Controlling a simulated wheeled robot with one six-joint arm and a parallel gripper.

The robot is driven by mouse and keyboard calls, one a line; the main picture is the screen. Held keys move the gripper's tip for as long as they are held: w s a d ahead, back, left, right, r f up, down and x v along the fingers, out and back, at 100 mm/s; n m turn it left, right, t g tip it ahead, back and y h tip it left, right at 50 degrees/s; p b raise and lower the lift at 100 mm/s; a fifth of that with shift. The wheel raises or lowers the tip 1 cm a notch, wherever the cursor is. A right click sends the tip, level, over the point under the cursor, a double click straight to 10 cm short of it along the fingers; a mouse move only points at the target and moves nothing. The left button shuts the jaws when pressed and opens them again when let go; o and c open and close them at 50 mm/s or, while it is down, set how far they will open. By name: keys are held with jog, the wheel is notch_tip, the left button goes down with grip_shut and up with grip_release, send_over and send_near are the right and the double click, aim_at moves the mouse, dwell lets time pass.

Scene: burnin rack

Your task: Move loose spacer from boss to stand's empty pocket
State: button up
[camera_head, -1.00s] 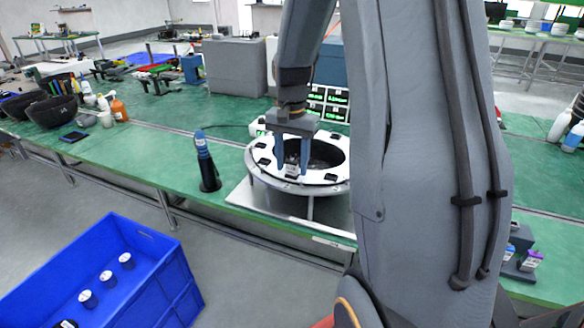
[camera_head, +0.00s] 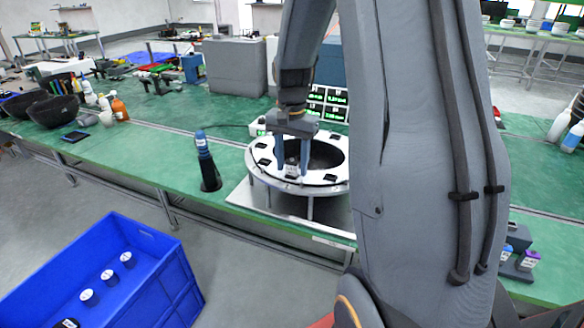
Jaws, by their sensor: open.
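My gripper (camera_head: 292,173) points down at the front part of a round white ring fixture (camera_head: 262,172) on the green bench. Its two blue fingers are apart, one on each side of a small pale block (camera_head: 291,168) on the ring. I cannot tell whether they touch it, or whether this block is the loose spacer. A small dark stand (camera_head: 517,268) at the right holds a purple-topped piece (camera_head: 530,258) and a blue-topped piece (camera_head: 508,250). My arm hides part of the bench beside the stand, and I cannot make out an empty pocket.
A blue-handled tool stands in a black holder (camera_head: 210,184) left of the ring. Green-lit displays (camera_head: 328,104) and a grey box (camera_head: 235,67) stand behind it. The bench front left is clear.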

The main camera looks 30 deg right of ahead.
aim_at(292, 159)
grip_shut()
jog(key=shift+r, duration=0.2)
jog(key=shift+r+p, duration=2.5)
jog(key=shift+r, duration=0.35)
